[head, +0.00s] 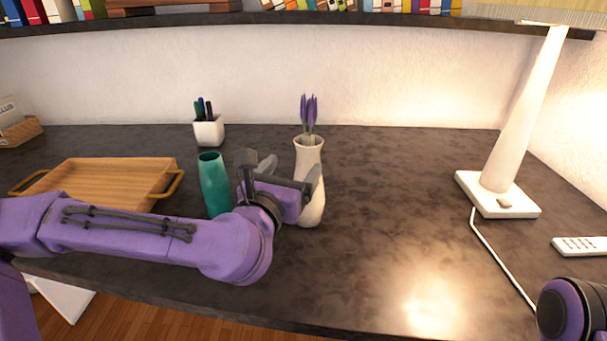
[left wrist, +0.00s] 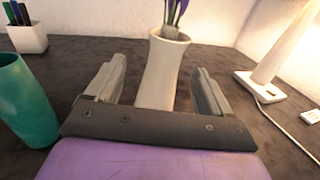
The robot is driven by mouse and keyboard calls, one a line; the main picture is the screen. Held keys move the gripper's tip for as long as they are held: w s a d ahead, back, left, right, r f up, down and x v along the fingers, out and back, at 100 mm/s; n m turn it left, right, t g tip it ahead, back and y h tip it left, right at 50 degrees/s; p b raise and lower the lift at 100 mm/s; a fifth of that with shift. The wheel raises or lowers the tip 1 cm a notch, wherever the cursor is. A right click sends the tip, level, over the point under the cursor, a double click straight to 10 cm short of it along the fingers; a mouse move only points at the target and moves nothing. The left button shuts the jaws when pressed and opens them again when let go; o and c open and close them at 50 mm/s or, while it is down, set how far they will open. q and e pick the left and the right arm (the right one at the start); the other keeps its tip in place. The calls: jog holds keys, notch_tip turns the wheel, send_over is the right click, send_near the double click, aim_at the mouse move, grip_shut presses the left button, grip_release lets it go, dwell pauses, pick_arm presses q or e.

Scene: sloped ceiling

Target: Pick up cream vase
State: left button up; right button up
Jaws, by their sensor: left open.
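The cream vase (head: 310,154) stands upright on the dark desk (head: 390,190) and holds purple flowers (head: 309,112). My left gripper (head: 292,170) is open at the vase, and its body hides part of the vase's left side in the head view. In the left wrist view, the vase (left wrist: 162,72) rises between the two fingers of the left gripper (left wrist: 156,90), with a gap showing on each side. The vase's base is hidden there by the gripper. A purple part of my right arm (head: 572,308) shows at the lower right; its fingers are out of view.
A teal vase (head: 213,183) stands close to the left of my left gripper. A white pen cup (head: 208,131) is behind it, and a wooden tray (head: 110,180) lies at left. A lamp (head: 497,195) and remote (head: 580,246) are at right. A shelf (head: 300,18) runs above.

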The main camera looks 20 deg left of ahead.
pick_arm(q)
jog(key=w+d+p, duration=0.1)
jog(key=p, duration=0.2)
jog(key=shift+w+d+r, duration=0.15)
jog(key=shift+r, duration=0.25)
jog(key=w, duration=0.2)
jog(key=w+p, duration=0.1)
jog(key=w, duration=0.5)
jog(key=shift+f+p, duration=0.25)
jog(key=shift+p, duration=0.05)
jog(key=shift+s, duration=0.1)
grip_shut()
pick_arm(e)
notch_tip(320, 180, up, 6)
jog(key=shift+d, duration=0.15)
